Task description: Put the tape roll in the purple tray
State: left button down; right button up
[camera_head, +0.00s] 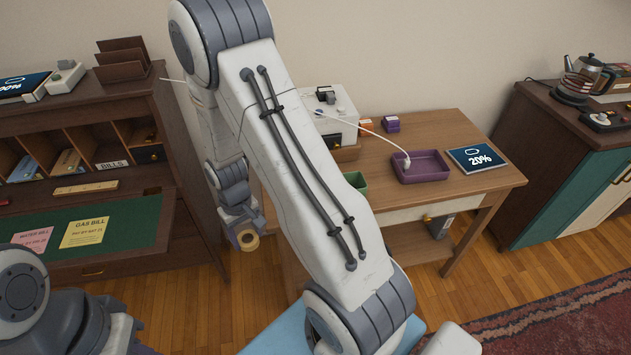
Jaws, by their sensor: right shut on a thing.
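The purple tray (424,178) lies on the wooden table at the right, with a white plug on a cable inside it. A small tan tape roll (249,244) is at the tip of my right gripper (242,229). That gripper is shut on the roll and points down, left of the table and in front of the gap beside the desk. My right arm's large link crosses the middle of the view and hides part of the table. My left arm shows only at the lower left; its gripper is out of view.
A green tray (357,180) is partly hidden behind my arm. A tablet reading 20% (475,158) lies right of the purple tray. A white box (331,116) stands at the table's back. A desk with bills (84,232) is at the left.

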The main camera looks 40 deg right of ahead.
aim_at(429, 168)
jog(key=u, duration=2.3)
jog(key=k, duration=1.5)
jog(key=z, duration=2.3)
